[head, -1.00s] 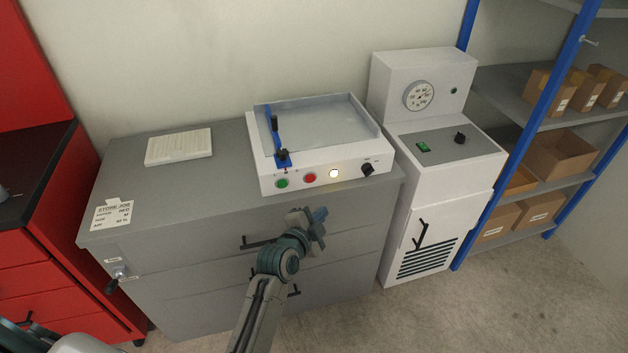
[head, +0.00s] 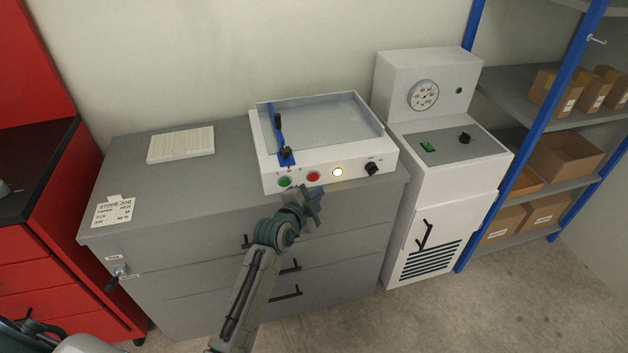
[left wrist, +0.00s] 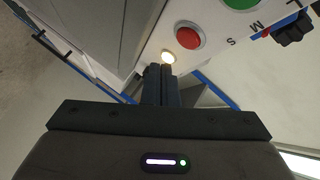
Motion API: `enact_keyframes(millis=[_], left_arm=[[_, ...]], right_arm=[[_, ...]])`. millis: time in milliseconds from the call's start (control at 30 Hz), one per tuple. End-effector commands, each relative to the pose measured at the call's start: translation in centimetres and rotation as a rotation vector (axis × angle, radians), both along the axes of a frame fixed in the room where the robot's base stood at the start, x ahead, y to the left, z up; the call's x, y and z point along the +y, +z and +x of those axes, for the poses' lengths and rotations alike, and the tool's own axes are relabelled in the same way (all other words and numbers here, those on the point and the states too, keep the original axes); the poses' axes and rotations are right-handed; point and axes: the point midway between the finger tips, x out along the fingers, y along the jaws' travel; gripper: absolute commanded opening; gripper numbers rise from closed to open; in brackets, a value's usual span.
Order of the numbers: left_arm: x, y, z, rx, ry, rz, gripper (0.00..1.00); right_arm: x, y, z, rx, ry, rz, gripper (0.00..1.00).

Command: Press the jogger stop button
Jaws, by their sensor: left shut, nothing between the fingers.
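The jogger (head: 322,135) is a white open tray unit on the grey cabinet. Its front panel carries a green button (head: 284,182), a red button (head: 313,176), a lit white lamp (head: 337,172) and a black knob (head: 372,168). My left gripper (head: 314,197) is in front of the panel, just below the red button in the head view. In the left wrist view its fingers (left wrist: 161,72) are together and empty, with the red button (left wrist: 189,36) and the lit lamp (left wrist: 168,57) beyond the tips. Contact with the panel cannot be told. My right gripper is not seen.
The grey cabinet (head: 150,235) has black drawer handles. A white pad (head: 181,144) and a job card (head: 113,212) lie on its top. A white machine with a gauge (head: 424,95) stands right of it, then blue shelving with boxes (head: 562,157). Red drawers are at left.

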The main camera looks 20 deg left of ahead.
Motion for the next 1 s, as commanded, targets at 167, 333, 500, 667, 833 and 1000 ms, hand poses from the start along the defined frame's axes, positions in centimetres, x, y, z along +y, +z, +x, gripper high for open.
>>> enact_keyframes(millis=[167,333,500,667,833,1000], left_arm=[[0.9,-0.1,1.5,-0.002,-0.001,0.0,0.0],[1.3,0.0,2.0,0.0,-0.001,0.0,0.0],[1.3,0.0,2.0,0.0,-0.001,0.0,0.0],[1.3,0.0,2.0,0.0,-0.001,0.0,0.0],[1.3,0.0,2.0,0.0,-0.001,0.0,0.0],[1.3,0.0,2.0,0.0,-0.001,0.0,0.0]], right_arm=[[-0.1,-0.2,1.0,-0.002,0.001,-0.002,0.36],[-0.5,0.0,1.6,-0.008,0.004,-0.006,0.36],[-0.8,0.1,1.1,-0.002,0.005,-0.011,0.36],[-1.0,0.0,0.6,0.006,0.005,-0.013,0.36],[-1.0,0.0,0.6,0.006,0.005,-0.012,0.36],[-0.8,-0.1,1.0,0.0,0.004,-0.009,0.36]])
